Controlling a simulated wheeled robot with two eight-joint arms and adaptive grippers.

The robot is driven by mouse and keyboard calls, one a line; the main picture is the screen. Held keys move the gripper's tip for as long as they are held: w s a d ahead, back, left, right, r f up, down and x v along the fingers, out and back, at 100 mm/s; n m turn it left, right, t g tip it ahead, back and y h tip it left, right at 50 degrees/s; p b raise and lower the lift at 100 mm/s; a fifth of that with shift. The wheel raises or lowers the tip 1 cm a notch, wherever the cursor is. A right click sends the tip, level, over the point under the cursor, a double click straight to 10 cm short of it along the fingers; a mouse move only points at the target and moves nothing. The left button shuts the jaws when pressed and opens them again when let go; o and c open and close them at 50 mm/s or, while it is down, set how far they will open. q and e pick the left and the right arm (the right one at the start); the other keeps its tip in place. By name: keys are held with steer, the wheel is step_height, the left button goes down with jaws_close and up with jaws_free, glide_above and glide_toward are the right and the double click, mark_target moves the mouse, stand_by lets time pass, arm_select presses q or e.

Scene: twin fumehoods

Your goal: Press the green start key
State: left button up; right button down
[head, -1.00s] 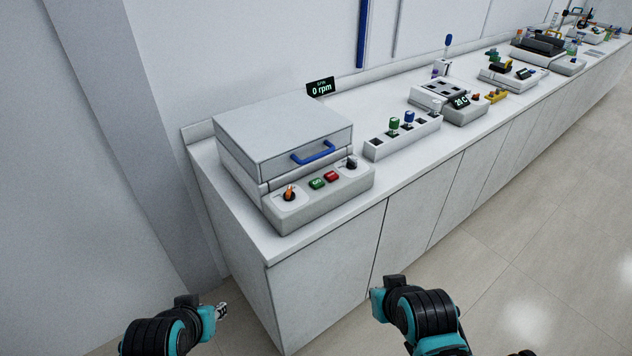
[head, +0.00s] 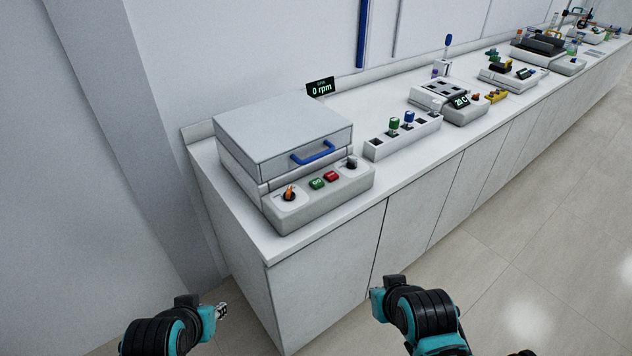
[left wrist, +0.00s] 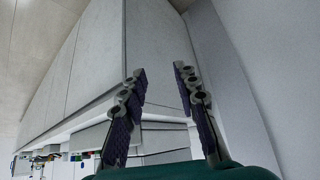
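The green start key (head: 317,184) is on the sloped front panel of a white centrifuge-like machine (head: 283,137) with a blue lid handle, left of a red key (head: 331,176). The lid is down and the display (head: 321,88) reads 0 rpm. My left gripper (head: 222,311) is low at the left, in front of the bench's left end and well apart from the machine. In the left wrist view its two fingers (left wrist: 160,85) are spread with nothing between them. My right arm is at the lower middle, below the bench front; its gripper fingers are not visible.
An orange-marked knob (head: 289,194) and a dark knob (head: 351,163) flank the keys. A white rack (head: 403,137) with green- and blue-capped items stands to the right. More instruments line the bench (head: 420,172). The floor in front is clear.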

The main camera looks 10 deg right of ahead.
arm_select(q)
jaws_close()
stand_by(1.1)
